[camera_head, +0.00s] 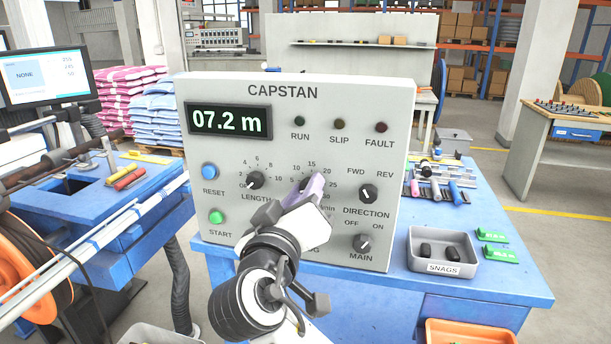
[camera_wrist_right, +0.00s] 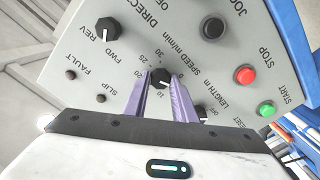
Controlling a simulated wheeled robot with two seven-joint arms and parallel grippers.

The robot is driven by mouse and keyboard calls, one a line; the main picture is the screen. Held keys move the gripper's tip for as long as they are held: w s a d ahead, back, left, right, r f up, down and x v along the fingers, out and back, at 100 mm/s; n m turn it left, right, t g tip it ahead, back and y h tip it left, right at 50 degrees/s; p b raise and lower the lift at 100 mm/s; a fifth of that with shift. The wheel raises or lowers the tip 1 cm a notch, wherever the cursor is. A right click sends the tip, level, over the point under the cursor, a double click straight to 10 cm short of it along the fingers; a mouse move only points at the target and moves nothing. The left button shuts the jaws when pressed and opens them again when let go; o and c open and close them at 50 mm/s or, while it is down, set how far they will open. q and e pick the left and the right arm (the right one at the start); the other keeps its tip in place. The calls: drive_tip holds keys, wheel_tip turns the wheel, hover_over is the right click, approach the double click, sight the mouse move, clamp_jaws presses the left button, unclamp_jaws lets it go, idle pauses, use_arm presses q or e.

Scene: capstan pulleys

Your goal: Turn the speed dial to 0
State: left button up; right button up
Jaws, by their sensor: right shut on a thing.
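The speed dial (camera_head: 305,184) is a black knob in the middle of the grey CAPSTAN panel (camera_head: 300,130), ringed by printed numbers. My right gripper (camera_head: 313,190) reaches it from below and hides its right side and part of its scale. In the right wrist view the dial (camera_wrist_right: 160,77) sits between the two purple fingertips (camera_wrist_right: 161,80), which are shut on it. Its 10, 20, 25 and 30 marks show around it. I cannot read its pointer surely. My left gripper is not in view.
The length dial (camera_head: 255,180) stands close left, the direction dial (camera_head: 367,194) right, and the main switch (camera_head: 363,243) below right. The display (camera_head: 230,121) reads 07.2 m. A grey SNAGS tray (camera_head: 443,268) is on the blue table to the right.

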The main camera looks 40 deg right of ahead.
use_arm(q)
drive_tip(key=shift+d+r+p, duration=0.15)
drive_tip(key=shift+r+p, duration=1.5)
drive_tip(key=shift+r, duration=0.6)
use_arm(e)
drive_tip(key=shift+n, duration=2.2)
drive_tip(key=shift+f, duration=0.1)
drive_tip(key=o, duration=1)
